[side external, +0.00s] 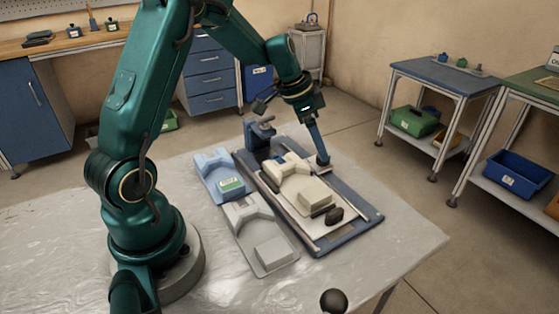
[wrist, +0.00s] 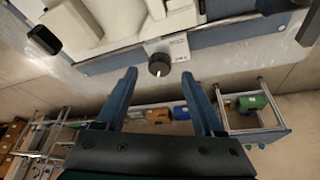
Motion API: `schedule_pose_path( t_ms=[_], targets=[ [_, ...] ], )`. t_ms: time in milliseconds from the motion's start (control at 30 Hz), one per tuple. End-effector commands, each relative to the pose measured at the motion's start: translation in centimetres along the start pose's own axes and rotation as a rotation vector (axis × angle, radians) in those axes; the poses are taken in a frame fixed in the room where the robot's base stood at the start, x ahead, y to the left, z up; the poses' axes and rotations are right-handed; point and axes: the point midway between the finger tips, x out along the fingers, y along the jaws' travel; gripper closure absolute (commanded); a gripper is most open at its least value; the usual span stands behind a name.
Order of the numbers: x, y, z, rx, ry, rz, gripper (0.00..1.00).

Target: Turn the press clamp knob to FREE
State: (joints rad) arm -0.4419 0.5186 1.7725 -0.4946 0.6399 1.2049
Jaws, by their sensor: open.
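The dark round knob (wrist: 159,66) shows in the wrist view, beside a small pale label plate (wrist: 180,46) at the edge of the blue press base. The label's text and the knob's setting are too small to read. My gripper (wrist: 159,75) is open, with its two blue fingers on either side of the knob in the picture and a gap on each side. I cannot tell how far the fingertips are above it. In the side view, my gripper (side external: 323,164) points down at the far right edge of the press base (side external: 352,222), and its fingers hide the knob.
Cream blocks (side external: 298,185) and dark parts lie on the press base. A blue upright fixture (side external: 259,132) stands at its back. A light blue tray (side external: 212,168) and a grey tray (side external: 242,228) lie to its left.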

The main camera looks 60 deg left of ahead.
Motion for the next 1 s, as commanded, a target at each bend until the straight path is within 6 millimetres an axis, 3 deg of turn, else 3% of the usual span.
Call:
schedule_pose_path(
  t_ms=[200,500,533,700,1000],
  targets=[
    [2.3,0.1,0.0,0.0,-0.001,0.002,0.3],
    [2.6,0.1,0.0,0.0,0.0,-0.001,0.3],
    [2.6,0.1,0.0,0.0,0.0,-0.001,0.34],
    [2.6,0.1,0.0,0.0,0.0,0.0,0.99],
    [2.6,0.1,0.0,-0.018,-0.001,-0.007,1.0]
  ],
)
